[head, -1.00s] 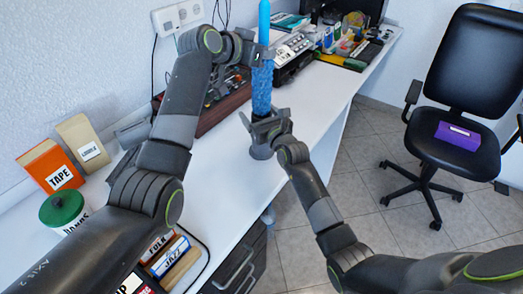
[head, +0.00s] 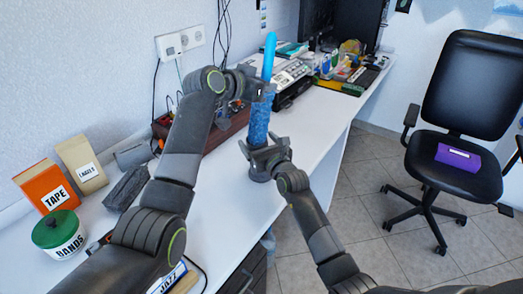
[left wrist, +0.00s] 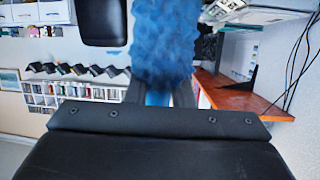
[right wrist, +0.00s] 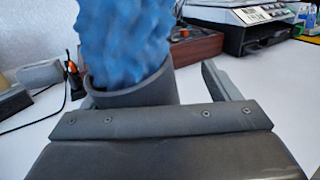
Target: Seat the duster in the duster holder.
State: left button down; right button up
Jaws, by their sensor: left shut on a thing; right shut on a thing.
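The duster (head: 261,118) has a smooth light-blue handle and a fuzzy darker blue head, which points down. My left gripper (head: 260,88) is shut on the duster where handle and head meet, and the fuzzy head fills the top of the left wrist view (left wrist: 165,40). The duster leans a little, its top to the right. The grey, round duster holder (right wrist: 135,95) stands on the desk. In the right wrist view the duster's lower end (right wrist: 120,45) is inside its rim; how deep is hidden. My right gripper (head: 266,152) is shut on the holder.
The white desk (head: 225,190) carries an orange TAPE box (head: 46,187), a tan box (head: 82,165), a green-lidded BANDS tub (head: 58,232) and a brown wooden box (head: 228,130). A grey machine (head: 292,78) stands behind. A black chair (head: 465,100) is at the right.

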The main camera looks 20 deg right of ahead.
aim_at(261, 126)
pick_arm(q)
jog(key=shift+g+y, duration=0.3)
jog(key=f, duration=0.4)
jog(key=w+f, duration=0.1)
jog(key=f, duration=0.8)
jog(key=shift+w+a, duration=0.25)
jog(key=shift+a, duration=0.15)
jog(key=shift+s+r, duration=0.2)
jog(key=shift+s, duration=0.05)
jog(key=c, duration=1.2)
grip_release()
jog(key=shift+d+r, duration=0.1)
jog(key=shift+d, duration=0.1)
jog(key=shift+c, duration=0.2)
jog(key=shift+f, duration=0.25)
jog(key=v, duration=1.2)
jog(key=shift+w+r, duration=0.25)
jog(key=shift+r, duration=0.05)
